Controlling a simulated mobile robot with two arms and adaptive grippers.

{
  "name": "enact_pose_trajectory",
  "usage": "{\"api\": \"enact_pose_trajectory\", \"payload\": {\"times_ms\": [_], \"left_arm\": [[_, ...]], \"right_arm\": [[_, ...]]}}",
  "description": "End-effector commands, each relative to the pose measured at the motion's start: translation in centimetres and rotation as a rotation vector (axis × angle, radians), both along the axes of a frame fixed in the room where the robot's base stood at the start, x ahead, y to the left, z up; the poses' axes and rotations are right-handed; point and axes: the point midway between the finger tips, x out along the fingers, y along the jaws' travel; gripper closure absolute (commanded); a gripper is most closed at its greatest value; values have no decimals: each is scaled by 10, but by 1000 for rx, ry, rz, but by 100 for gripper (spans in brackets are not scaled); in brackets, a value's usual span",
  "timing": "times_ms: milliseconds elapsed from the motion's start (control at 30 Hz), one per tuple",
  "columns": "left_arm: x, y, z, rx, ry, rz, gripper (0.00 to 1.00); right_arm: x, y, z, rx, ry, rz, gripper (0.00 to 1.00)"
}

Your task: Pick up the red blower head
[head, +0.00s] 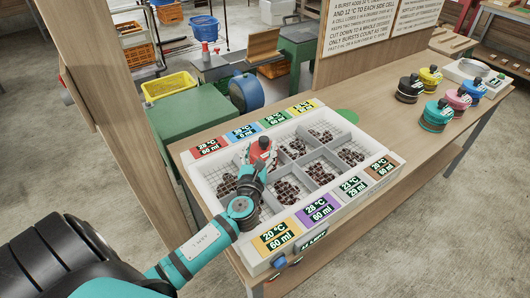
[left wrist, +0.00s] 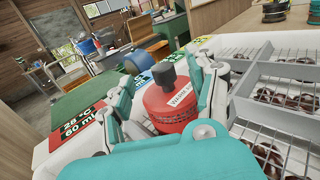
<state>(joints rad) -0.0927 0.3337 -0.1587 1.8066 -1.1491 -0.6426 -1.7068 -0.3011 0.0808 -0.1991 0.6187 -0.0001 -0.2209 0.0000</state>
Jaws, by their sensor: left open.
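The red blower head (head: 262,146) has a black knob on top. It sits at the back left part of the white crate (head: 197,186); in the left wrist view the red blower head (left wrist: 172,106) shows a pale label. My left gripper (head: 260,163) reaches over the crate to it. In the left wrist view my left gripper (left wrist: 172,78) is open, with one finger on each side of the red head. Whether the fingers touch it I cannot tell. Its underside is hidden by my gripper. My right gripper is not in view.
The crate has wire-mesh compartments holding chestnuts, with coloured temperature cards along its edges. Several other blower heads, such as the yellow one (head: 430,77) and the teal one (head: 436,115), stand on the wooden bench (head: 385,120) at right. A wooden post (head: 115,100) rises at left.

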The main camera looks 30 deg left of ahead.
Motion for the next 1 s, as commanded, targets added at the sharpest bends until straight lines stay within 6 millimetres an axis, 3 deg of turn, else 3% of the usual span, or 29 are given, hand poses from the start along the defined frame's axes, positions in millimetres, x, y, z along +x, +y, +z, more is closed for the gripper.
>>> {"api": "enact_pose_trajectory", "payload": {"times_ms": [100,233,567,1000], "left_arm": [[17,7,-4,0,-1,2,42],[34,15,-6,-1,-1,1,42],[42,18,-7,-1,0,0,42],[42,18,-7,-1,0,0,96]], "right_arm": [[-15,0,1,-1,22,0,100],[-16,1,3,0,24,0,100],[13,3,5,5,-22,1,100],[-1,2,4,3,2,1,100]]}}
